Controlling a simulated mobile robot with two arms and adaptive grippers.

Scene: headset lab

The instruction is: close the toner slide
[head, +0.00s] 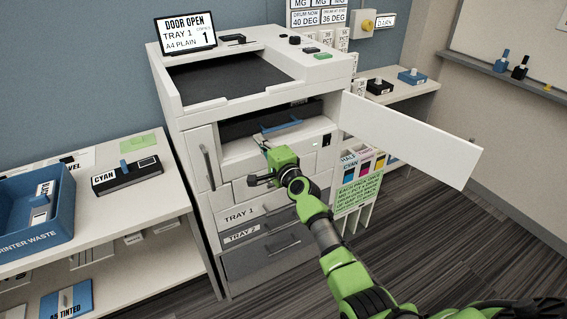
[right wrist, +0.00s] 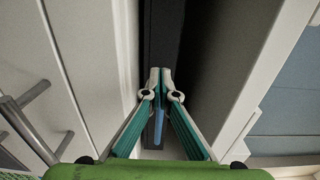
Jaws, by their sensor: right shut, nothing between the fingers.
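The printer's (head: 205,105) front bay is open. Inside it a dark slide-like part (head: 240,124) with a blue handle (head: 282,126) sits above a white front ledge (head: 240,149). My right gripper (head: 264,146) is in front of the bay, just left of and below the blue handle. A blue strip (right wrist: 158,127) shows behind the fingers there. I cannot tell whether the fingertips touch the slide. My left gripper is not in view.
The white printer door (head: 410,138) stands swung open to the right. A display (head: 186,34) on top reads DOOR OPEN. A left bench (head: 130,205) holds a blue waste bin (head: 40,232) and a black cyan cartridge (head: 127,175). A leaflet rack (head: 358,180) stands right of the printer.

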